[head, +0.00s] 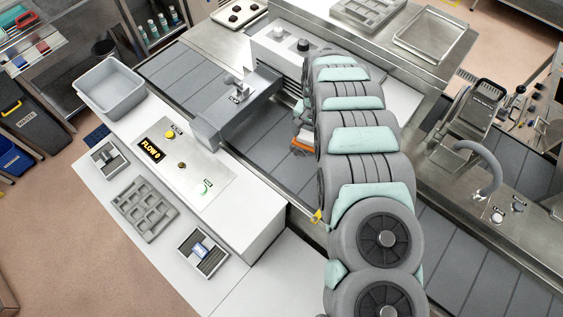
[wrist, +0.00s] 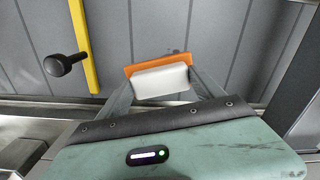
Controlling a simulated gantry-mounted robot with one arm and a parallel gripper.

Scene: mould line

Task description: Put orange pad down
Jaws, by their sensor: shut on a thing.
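The orange pad (wrist: 139,70) is in the wrist view, an orange strip behind a pale white block-like part. My gripper (wrist: 161,82) has its two grey fingers on either side of it and is shut on it. Grey ribbed panels of the belt show behind the pad; I cannot tell how high above them it is. In the head view a small bit of the orange pad (head: 300,148) shows at the left edge of my arm, over the grey belt (head: 272,160). My arm hides most of the gripper there.
A yellow bar (wrist: 85,45) and a black knob (wrist: 66,64) are left of the pad in the wrist view. In the head view a grey gate-like arm (head: 235,110) crosses the belt. The white counter holds a control panel (head: 186,165), a grey bin (head: 112,88) and a moulded tray (head: 145,208).

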